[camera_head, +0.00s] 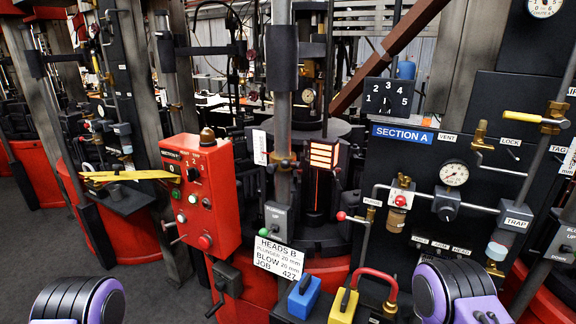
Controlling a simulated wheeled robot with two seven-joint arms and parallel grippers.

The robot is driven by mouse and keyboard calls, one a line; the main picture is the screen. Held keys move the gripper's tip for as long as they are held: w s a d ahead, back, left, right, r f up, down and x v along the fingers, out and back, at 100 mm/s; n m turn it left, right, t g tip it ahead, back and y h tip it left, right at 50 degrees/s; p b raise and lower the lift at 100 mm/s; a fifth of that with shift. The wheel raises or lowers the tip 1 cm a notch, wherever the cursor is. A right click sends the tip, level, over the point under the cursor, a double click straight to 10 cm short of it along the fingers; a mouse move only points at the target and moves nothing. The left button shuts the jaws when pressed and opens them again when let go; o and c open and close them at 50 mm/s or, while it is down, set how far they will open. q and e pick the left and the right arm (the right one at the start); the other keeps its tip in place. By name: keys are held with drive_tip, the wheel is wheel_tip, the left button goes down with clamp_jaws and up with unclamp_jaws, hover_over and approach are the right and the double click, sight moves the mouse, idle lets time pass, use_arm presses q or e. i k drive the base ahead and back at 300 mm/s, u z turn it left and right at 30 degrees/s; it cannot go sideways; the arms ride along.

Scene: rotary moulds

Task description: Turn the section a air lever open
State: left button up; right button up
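The blue "SECTION A" sign (402,133) is on a dark panel (395,160) at the right. On it are a round pressure gauge (454,173), pipes and a brass regulator (400,195). A red-knobbed lever (341,216) sticks out left from the pipework, beside a small label too small to read. A yellow-handled lever (522,117) lies roughly level on a brass valve near the "LOCK" label. I cannot tell which is the air lever. Neither gripper shows; only purple and black parts of my arms are at the bottom edge.
A red control box (203,195) with buttons stands left of centre. Blue (304,297) and yellow (343,305) blocks and a curved red handle (375,275) are low in front. Grey floor (60,255) is clear at the left.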

sight(560, 122)
drive_tip(key=z, duration=1.4)
drive_tip(key=k, duration=1.25)
drive_tip(key=z, duration=0.8)
drive_tip(key=i, duration=1.15)
drive_tip(key=u, duration=0.6)
